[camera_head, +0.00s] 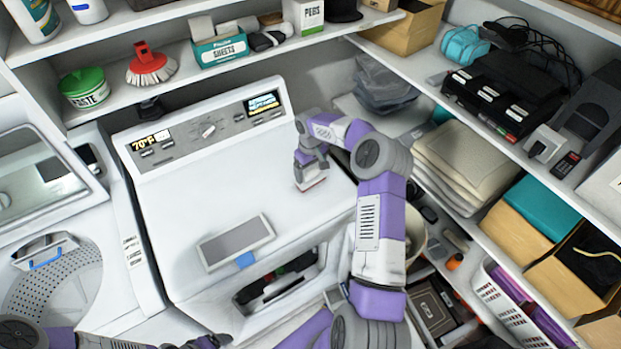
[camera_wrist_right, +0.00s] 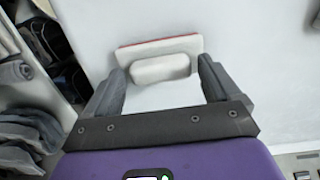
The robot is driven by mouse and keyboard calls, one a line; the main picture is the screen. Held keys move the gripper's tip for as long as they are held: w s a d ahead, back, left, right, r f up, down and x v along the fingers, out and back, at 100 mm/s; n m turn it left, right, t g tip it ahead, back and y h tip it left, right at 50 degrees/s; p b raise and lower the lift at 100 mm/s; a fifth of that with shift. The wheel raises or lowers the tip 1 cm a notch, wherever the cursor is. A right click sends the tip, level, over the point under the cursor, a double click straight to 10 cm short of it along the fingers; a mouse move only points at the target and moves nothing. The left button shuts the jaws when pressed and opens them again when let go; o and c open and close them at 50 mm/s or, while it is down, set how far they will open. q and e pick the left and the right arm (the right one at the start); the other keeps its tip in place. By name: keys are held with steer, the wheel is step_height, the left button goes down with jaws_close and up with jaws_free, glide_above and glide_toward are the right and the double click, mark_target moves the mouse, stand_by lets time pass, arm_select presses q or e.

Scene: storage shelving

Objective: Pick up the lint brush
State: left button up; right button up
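A small white block-shaped brush with a red edge (camera_head: 313,184), which looks like the lint brush, lies on the white machine's top. In the right wrist view the brush (camera_wrist_right: 161,68) shows a pale raised grip on a flat base. My right gripper (camera_head: 309,172) is directly above it in the head view. In the wrist view the gripper's (camera_wrist_right: 161,82) fingers are spread, with the raised grip between their tips and visible gaps on the sides. My left gripper (camera_head: 208,342) shows only partly at the bottom edge; its fingers are unclear.
The white machine (camera_head: 180,190) has a grey screen panel with a blue tab (camera_head: 235,243) on its top and an opening in front. A shelf with a red scrub brush (camera_head: 150,68) is behind. Loaded shelves (camera_head: 480,125) stand right of my arm. The machine top's left side is clear.

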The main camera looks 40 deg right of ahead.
mark_target(310, 172)
steer(key=c, duration=0.8)
step_height(310, 172, up, 10)
steer(key=shift+r+b, duration=0.1)
steer(key=shift+b, duration=0.2)
steer(key=shift+c, duration=0.2)
